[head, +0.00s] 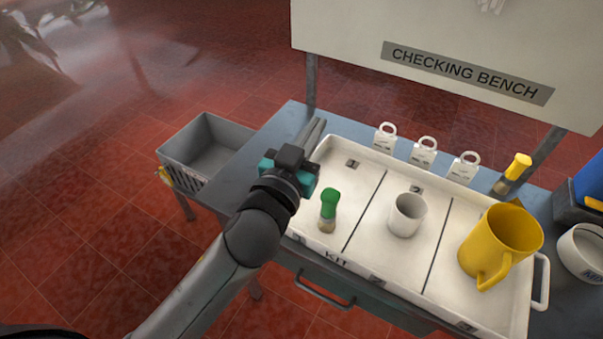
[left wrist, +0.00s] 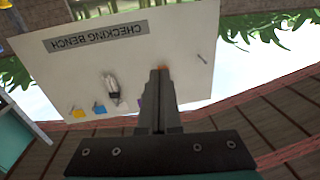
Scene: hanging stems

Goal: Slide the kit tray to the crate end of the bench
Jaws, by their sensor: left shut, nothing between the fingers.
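The white kit tray (head: 345,262) lies on the bench (head: 262,150). Its three compartments hold a green-capped shaker (head: 328,210) at left, a white cup (head: 407,214) in the middle and a yellow jug (head: 500,240) at right. A handle shows at the tray's right end; my arm hides part of its left end. The grey crate (head: 205,150) is beyond the bench's left end and looks empty. My left gripper (head: 316,128) is by the tray's left end, fingers together and empty; I cannot tell whether it touches the tray. Its closed fingers also show in the left wrist view (left wrist: 160,95). My right gripper is out of view.
Three white tags (head: 424,152) stand behind the tray. A yellow-topped bottle (head: 515,172), a white round container (head: 583,250) and a blue item (head: 590,182) are at the right. The bench top left of the tray is clear. The sign board (head: 450,60) rises behind on posts.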

